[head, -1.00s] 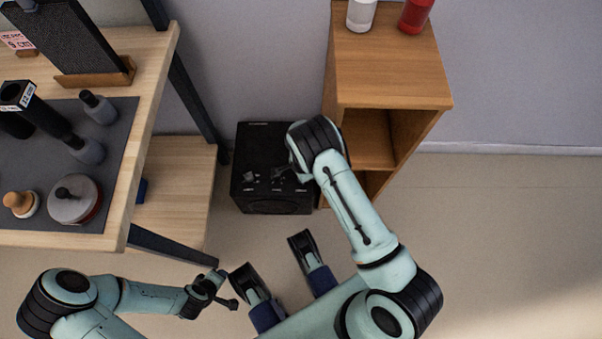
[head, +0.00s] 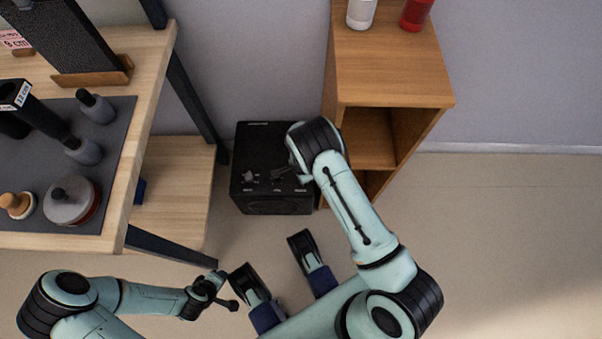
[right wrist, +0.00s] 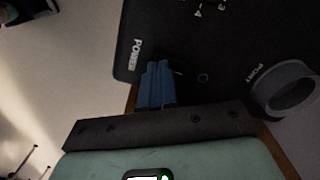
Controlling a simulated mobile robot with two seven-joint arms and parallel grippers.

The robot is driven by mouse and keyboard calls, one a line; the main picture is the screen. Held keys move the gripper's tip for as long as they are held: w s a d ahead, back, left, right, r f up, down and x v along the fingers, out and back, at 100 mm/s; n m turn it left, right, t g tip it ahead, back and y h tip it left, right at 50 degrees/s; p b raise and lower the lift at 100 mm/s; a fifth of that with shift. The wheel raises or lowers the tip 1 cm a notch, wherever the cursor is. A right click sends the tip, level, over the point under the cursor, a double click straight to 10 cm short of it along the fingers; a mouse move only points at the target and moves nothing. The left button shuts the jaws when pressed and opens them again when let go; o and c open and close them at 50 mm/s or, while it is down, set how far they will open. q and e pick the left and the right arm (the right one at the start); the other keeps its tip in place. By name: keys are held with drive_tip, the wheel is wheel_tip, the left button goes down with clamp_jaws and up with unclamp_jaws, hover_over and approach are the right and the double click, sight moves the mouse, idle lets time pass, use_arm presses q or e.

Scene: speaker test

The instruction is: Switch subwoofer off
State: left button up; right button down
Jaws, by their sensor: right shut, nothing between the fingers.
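The subwoofer (head: 246,140) is a black box on the floor, between the wooden workbench and the wooden cabinet. My right gripper (head: 281,174) is low over its top panel, partly hidden under my arm. In the right wrist view the blue fingers (right wrist: 158,70) are shut together and empty, with their tips at the black panel beside the white "POWER" lettering (right wrist: 136,54). Any switch under the fingertips is hidden, and contact cannot be told.
The cabinet (head: 390,75), holding a white and a red container, stands close to the subwoofer's right. The workbench (head: 150,80) and its dark leg (head: 195,105) are to the left. Open floor lies at right.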

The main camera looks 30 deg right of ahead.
wheel_tip(320, 180, up, 7)
drive_tip(key=p, duration=0.4)
idle(0.4)
idle(0.4)
